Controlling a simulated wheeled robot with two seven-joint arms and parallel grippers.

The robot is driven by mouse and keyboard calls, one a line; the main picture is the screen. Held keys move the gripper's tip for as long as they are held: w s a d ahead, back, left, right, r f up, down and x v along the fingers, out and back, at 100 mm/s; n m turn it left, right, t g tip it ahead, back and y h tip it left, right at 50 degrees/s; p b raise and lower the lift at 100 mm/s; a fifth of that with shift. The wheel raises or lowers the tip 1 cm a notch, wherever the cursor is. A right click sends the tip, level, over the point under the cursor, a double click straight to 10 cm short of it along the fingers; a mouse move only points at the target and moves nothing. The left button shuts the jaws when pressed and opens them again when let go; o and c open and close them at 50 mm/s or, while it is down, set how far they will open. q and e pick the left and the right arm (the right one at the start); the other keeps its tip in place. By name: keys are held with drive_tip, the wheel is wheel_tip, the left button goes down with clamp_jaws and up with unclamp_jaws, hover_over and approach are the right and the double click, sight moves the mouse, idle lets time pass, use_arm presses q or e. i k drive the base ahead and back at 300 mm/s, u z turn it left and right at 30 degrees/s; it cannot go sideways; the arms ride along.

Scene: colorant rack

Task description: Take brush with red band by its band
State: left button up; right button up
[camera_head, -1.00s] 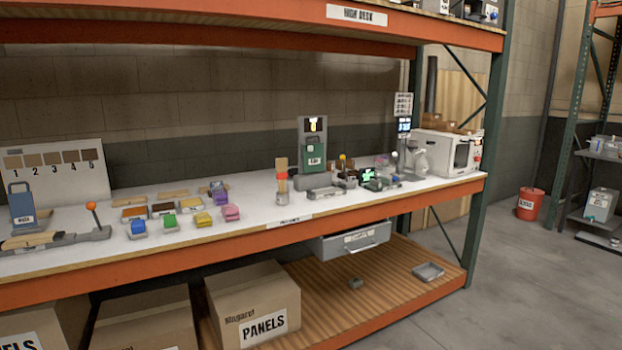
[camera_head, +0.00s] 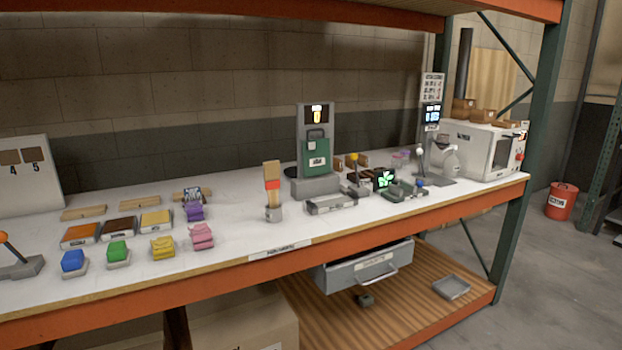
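The brush with the red band (camera_head: 272,185) stands upright in a small grey holder (camera_head: 273,213) on the white worktop, near the middle of the head view. Its upper part is tan and wide, and the red band sits just below that part. Neither of my grippers shows in the head view, and nothing touches the brush.
Right of the brush are a grey tray (camera_head: 330,204) and a green canister (camera_head: 316,155) on a grey stand. Left are several coloured blocks, such as a pink one (camera_head: 202,237). The worktop (camera_head: 240,222) just left of the brush is clear. An upper shelf (camera_head: 300,6) overhangs.

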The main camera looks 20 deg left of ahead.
sight(271, 169)
drive_tip(key=u, duration=0.45)
drive_tip(key=i, duration=1.05)
drive_tip(key=u, duration=0.9)
